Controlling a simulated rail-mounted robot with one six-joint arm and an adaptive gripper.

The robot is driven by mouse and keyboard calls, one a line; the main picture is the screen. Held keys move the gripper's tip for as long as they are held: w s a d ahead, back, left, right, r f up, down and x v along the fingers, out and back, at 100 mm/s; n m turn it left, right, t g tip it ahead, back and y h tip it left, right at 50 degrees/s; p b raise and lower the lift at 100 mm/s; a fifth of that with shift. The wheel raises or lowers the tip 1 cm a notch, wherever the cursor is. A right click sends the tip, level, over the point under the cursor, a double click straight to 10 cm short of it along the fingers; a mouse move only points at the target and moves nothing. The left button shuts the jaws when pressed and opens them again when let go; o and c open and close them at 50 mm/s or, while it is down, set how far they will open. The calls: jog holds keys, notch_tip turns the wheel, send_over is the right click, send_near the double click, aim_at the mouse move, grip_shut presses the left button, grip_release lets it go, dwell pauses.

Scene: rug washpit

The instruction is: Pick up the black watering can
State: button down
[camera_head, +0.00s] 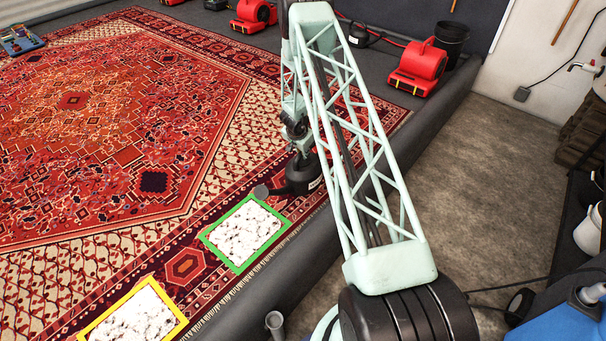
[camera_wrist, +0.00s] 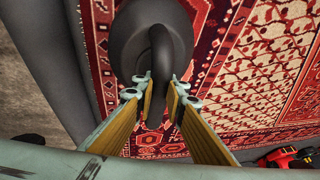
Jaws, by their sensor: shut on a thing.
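The black watering can (camera_head: 304,178) is at the rug's right edge in the head view, beside the green-framed panel, its spout pointing left. It appears upright; I cannot tell whether it touches the rug. In the wrist view the can's dark body (camera_wrist: 133,42) is at the top, with its curved handle (camera_wrist: 160,47) running down between my fingers. My gripper (camera_wrist: 160,88) is shut on that handle. In the head view my arm's lattice partly hides the can and gripper.
A patterned red rug (camera_head: 100,130) fills the left. A green-framed panel (camera_head: 245,232) and a yellow-framed panel (camera_head: 140,318) lie on it. A dark raised border (camera_head: 400,150) runs along the right. Red blowers (camera_head: 418,68) and a black bucket (camera_head: 452,42) stand at the back.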

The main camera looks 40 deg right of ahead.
jog(key=shift+r, duration=0.2)
jog(key=shift+w+r+p, duration=0.1)
jog(key=shift+r+p, duration=0.8)
jog(key=shift+r, duration=0.75)
jog(key=shift+s+a, duration=0.35)
jog(key=shift+a, duration=0.05)
jog(key=s+a+r, duration=0.1)
jog(key=s+a, duration=0.8)
jog(key=a, duration=0.2)
jog(key=shift+a+r+b, duration=0.25)
jog(key=shift+a+b, duration=0.1)
jog(key=shift+a, duration=0.05)
jog(key=shift+s, duration=0.1)
